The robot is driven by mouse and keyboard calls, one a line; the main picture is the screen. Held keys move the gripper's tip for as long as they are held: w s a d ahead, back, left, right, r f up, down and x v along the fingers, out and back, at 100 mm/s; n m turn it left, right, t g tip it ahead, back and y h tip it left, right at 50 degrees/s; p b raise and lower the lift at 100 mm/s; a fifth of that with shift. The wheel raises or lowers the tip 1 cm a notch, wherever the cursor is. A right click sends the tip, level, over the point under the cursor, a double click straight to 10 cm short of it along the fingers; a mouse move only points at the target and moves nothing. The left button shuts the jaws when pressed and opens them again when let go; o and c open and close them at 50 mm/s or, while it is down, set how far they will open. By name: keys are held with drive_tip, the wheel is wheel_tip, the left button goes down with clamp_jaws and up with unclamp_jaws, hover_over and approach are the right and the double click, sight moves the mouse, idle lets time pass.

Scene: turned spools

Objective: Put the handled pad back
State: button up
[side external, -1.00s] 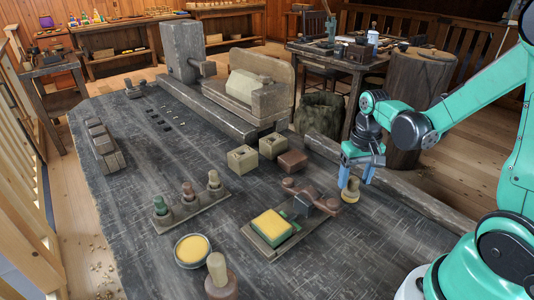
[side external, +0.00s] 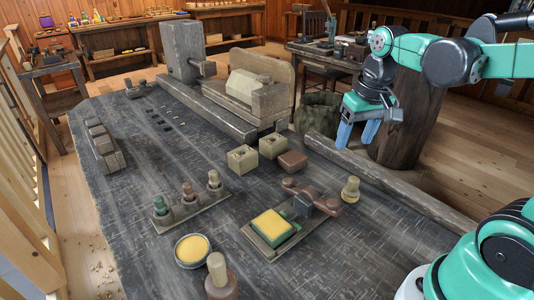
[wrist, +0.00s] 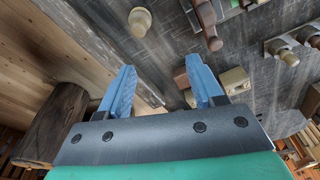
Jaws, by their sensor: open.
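A tan knobbed piece (side external: 350,190) stands upright on the dark tabletop, right of the tray (side external: 262,243). It also shows at the top of the wrist view (wrist: 140,20). A brown round piece with a tan upright handle (side external: 218,272) stands at the front edge of the side view. I cannot tell for certain which of these is the handled pad. The tray holds a yellow-topped green block (side external: 272,227). My gripper (side external: 357,142) is open and empty, raised above the table's far right side and apart from the tan piece. Its spread fingers show in the wrist view (wrist: 161,64).
A bowl of yellow material (side external: 192,250) and a rack with several small turned pieces (side external: 185,212) are to the left. Tan blocks (side external: 242,159) stand behind. A low rail (side external: 400,192) runs along the right edge.

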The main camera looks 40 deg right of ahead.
drive_tip(key=a+f+n+t, duration=0.1)
drive_tip(key=a+n+t, duration=0.3)
drive_tip(key=a, duration=0.4)
drive_tip(key=shift+a+t+y, duration=0.25)
drive_tip(key=shift+t+y, duration=0.05)
drive_tip(key=shift+t, duration=0.4)
